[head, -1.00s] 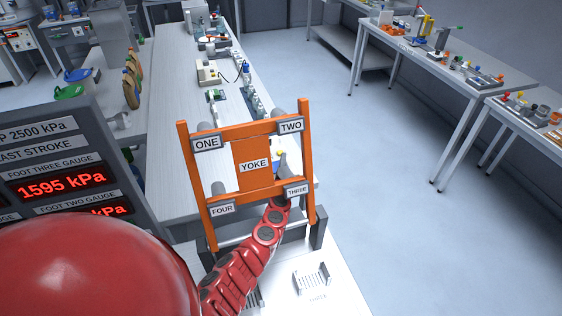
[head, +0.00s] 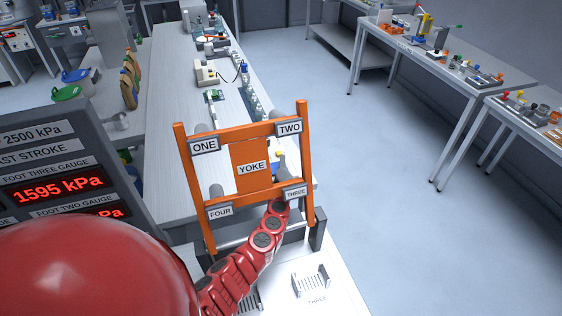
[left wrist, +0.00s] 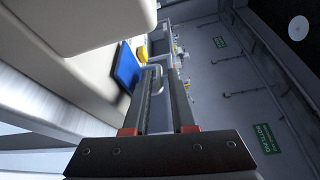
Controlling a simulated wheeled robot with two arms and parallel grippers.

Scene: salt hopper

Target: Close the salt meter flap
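In the left wrist view my left gripper (left wrist: 161,72) has its two dark fingers apart, pointing away from the camera. A grey bent piece (left wrist: 154,70) shows between or just past the fingertips; I cannot tell if they touch it. A white housing (left wrist: 85,85) with a blue panel (left wrist: 126,67) lies to the left of the fingers. A small yellow part (left wrist: 141,53) is beyond the blue panel. In the head view my red left arm reaches behind the yoke's THREE corner, which mostly hides the hand. I cannot clearly pick out the salt meter flap. My right gripper is out of view.
The orange yoke frame (head: 251,168) stands over the wrist's path. A gauge panel (head: 58,187) reading 1595 kPa is at the left. A long bench (head: 180,110) with small equipment runs behind. Side tables (head: 500,75) stand at the right, with clear floor (head: 390,235) between.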

